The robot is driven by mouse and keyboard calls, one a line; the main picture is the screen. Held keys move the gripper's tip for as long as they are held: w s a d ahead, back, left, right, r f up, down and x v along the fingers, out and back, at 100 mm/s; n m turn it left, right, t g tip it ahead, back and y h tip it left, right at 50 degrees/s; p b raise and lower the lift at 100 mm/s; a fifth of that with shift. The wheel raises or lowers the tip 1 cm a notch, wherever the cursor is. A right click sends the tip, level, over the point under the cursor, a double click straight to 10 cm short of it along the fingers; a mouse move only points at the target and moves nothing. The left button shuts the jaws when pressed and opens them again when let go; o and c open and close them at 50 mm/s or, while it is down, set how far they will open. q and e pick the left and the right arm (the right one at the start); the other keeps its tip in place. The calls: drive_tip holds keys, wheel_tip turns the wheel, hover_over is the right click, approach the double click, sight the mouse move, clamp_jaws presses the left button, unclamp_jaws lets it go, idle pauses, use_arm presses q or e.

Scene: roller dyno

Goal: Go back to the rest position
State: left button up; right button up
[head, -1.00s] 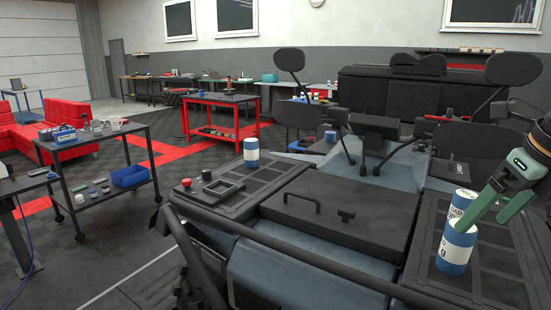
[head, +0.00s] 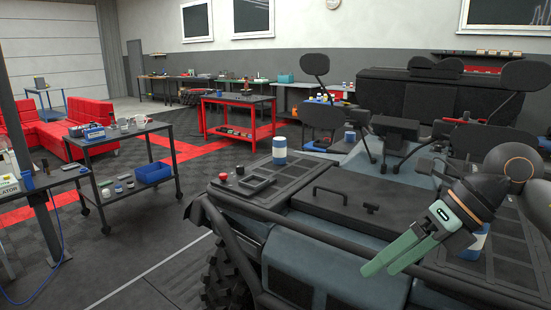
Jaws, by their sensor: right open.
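My right gripper (head: 385,266) is in the lower right of the head view. Its green fingers point down and left, over the vehicle's front edge. It is open, with nothing between the fingers. A blue and white can (head: 478,244) stands on the right panel behind the gripper, mostly hidden by it. Another blue and white can (head: 279,150) stands on the left panel of the vehicle (head: 335,205). My left gripper is not in view.
A cart (head: 125,160) with a blue bin (head: 154,173) stands at the left. A red workbench (head: 237,117) is farther back. A dark tray (head: 257,182) lies on the vehicle's left panel. The floor between cart and vehicle is clear.

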drive_tip(key=a+m+t+y+p, duration=0.25)
drive_tip(key=a+m+y, duration=0.45)
drive_tip(key=a+y, duration=0.7)
drive_tip(key=w+d+f+m+t+h+p, duration=0.1)
drive_tip(key=d+f+m+t+h+p, duration=0.15)
drive_tip(key=f+m+t+h, duration=0.7)
drive_tip(key=w+d+f+m+t+h+p, duration=0.15)
drive_tip(key=d+f+m+t+h, duration=0.35)
drive_tip(key=m, duration=0.9)
use_arm(q)
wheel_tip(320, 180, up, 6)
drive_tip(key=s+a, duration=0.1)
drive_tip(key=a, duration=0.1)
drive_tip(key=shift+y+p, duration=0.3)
drive_tip(key=shift+p, duration=0.15)
use_arm(e)
drive_tip(key=s+d+f+m+g+h, duration=0.1)
drive_tip(key=s+f+m+g, duration=0.3)
drive_tip(key=s+f, duration=0.4)
drive_tip(key=s+d+f+m+g+h, duration=0.1)
drive_tip(key=s+f+m+g+h, duration=0.2)
drive_tip(key=s+f+g, duration=0.3)
drive_tip(key=s+f+m, duration=0.1)
drive_tip(key=s+f, duration=0.2)
drive_tip(key=f, duration=0.4)
drive_tip(key=shift+s+d+f, duration=0.15)
drive_tip(key=shift+s+f, duration=0.05)
drive_tip(key=shift+f, duration=0.2)
